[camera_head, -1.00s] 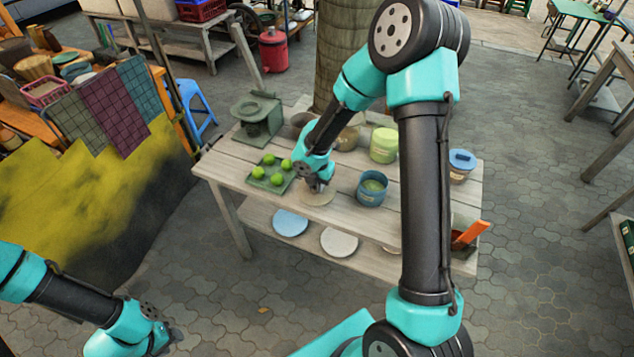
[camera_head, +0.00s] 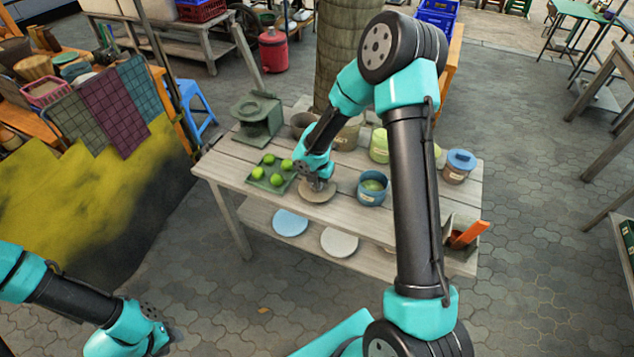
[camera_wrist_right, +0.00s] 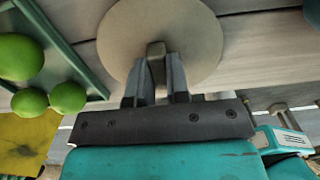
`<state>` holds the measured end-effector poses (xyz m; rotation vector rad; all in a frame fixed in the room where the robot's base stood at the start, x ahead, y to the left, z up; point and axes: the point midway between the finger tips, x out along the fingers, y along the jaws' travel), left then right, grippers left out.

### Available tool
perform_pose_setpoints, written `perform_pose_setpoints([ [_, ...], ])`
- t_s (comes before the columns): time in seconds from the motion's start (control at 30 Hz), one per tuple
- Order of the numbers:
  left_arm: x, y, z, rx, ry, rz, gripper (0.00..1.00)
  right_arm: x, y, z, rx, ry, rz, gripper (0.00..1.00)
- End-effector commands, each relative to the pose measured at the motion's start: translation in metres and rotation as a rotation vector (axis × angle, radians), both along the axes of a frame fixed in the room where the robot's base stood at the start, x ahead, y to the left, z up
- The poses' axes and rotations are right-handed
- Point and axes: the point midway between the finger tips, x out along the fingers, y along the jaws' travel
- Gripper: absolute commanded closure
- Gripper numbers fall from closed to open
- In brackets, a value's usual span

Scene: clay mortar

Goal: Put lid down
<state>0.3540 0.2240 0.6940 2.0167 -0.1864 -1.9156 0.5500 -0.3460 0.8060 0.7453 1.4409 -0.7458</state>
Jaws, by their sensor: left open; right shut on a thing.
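A round tan lid (camera_head: 317,197) is at the front middle of the wooden table, between the green tray and the blue pot. In the right wrist view the lid (camera_wrist_right: 160,32) shows as a flat disc with a small block-shaped knob. My right gripper (camera_head: 317,184) is shut on that knob, and its fingers also show in the right wrist view (camera_wrist_right: 158,75). The lid is at or very near the tabletop; I cannot tell if it touches. My left gripper (camera_head: 168,335) is open and empty at the lower left, away from the table.
A green tray (camera_head: 268,185) with several limes sits left of the lid. An open blue pot (camera_head: 372,190) stands to its right. A green stove (camera_head: 258,118) is at the back left. A blue-lidded jar (camera_head: 459,166) stands at the right. Two discs lie on the lower shelf.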

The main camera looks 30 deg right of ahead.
Motion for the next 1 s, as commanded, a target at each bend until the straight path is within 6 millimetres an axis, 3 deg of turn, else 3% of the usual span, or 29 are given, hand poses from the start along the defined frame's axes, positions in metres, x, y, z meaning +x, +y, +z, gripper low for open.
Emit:
perform_pose_setpoints([
  [0.37,0.0,0.0,0.0,0.0,0.0,0.0,0.57,0.0,0.0001,-0.0033,0.001,-0.001,0.001,1.0],
  [0.4,0.0,0.0,0.0,0.0,0.0,0.0,0.57,0.0002,0.0001,-0.003,0.001,-0.001,0.001,0.81],
  [0.63,0.0,0.0,0.0,0.0,0.0,0.0,0.57,0.0002,0.0001,-0.0028,0.001,-0.001,0.0,0.59],
  [1.0,0.0,0.0,0.0,0.0,0.0,0.0,0.57,0.0005,0.0,0.0018,0.0,-0.003,-0.001,0.58],
])
